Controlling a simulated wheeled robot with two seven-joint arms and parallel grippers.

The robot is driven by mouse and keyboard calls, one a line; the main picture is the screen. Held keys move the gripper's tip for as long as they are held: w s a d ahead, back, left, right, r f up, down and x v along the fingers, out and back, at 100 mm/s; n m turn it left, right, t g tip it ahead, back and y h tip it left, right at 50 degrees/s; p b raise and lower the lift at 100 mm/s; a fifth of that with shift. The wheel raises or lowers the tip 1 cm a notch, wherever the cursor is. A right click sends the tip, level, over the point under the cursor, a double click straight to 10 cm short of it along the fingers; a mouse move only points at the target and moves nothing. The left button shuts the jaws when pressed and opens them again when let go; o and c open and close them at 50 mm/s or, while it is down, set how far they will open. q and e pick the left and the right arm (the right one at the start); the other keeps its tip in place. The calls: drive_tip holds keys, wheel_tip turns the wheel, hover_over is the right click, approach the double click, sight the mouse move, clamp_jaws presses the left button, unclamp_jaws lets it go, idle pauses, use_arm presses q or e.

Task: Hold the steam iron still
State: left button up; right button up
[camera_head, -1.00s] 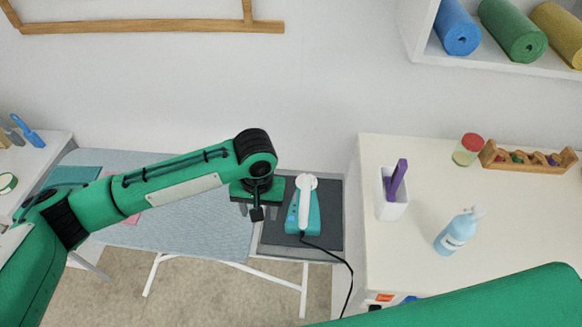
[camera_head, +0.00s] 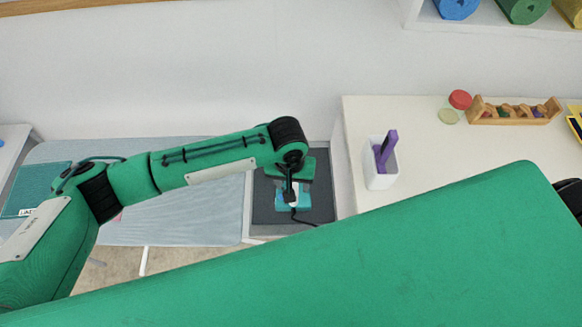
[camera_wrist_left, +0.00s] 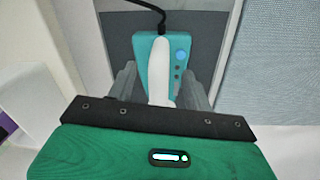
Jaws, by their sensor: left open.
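The steam iron (camera_head: 282,203) is teal with a white handle and lies on a dark grey pad (camera_head: 318,208) at the right end of the ironing board. In the head view my left gripper (camera_head: 291,188) is above it and hides much of it. In the left wrist view the white handle of the iron (camera_wrist_left: 159,68) lies between the two fingers of my open left gripper (camera_wrist_left: 159,82). A gap shows between the handle and each finger. My right gripper is out of view.
A black cord (camera_wrist_left: 150,8) runs from the iron. To the right, a white table (camera_head: 405,115) holds a white holder (camera_head: 380,175) with a purple item and a wooden rack (camera_head: 512,112). A large green part of my own body covers the lower foreground.

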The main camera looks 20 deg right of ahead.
sight(303, 202)
use_arm(q)
drive_tip(key=f, duration=0.3)
drive_tip(key=shift+s+f+p, duration=0.15)
drive_tip(key=shift+s+p, duration=0.15)
drive_tip(key=shift+p, duration=0.05)
drive_tip(key=shift+w+d+f, duration=0.1)
drive_tip(key=shift+w+f, duration=0.05)
drive_tip(key=shift+f, duration=0.4)
clamp_jaws()
drive_tip(key=shift+r, duration=0.1)
idle(0.6)
